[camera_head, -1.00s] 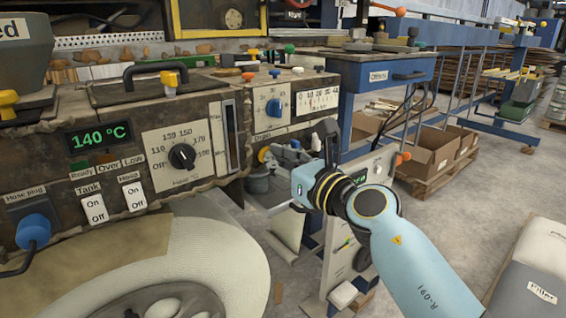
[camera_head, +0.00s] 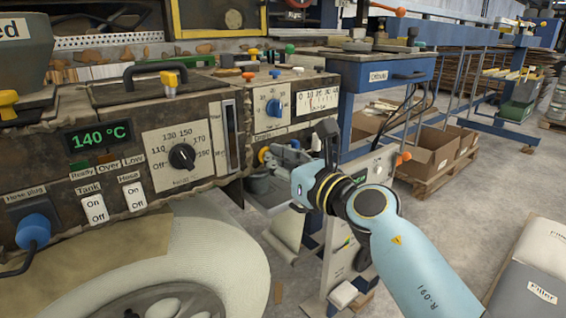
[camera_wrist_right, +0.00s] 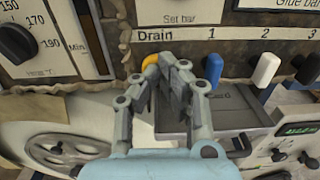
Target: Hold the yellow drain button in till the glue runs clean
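The yellow drain button (camera_head: 263,154) is on the front of the glue machine, under the "Drain" label. In the right wrist view the yellow button (camera_wrist_right: 150,70) shows as an arc, partly hidden behind my fingertips. My right gripper (camera_wrist_right: 176,74) has its fingertips together, right at the button; I cannot tell whether they press it in. In the head view my right gripper (camera_head: 287,152) reaches in from the right, beside the button. No glue stream can be made out. My left gripper is not in view.
A grey pot (camera_head: 258,184) and tray are below. The display (camera_head: 98,136) reads 140 °C. A blue hose plug (camera_head: 34,232) is at left. Cardboard boxes (camera_head: 432,152) stand on the floor behind.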

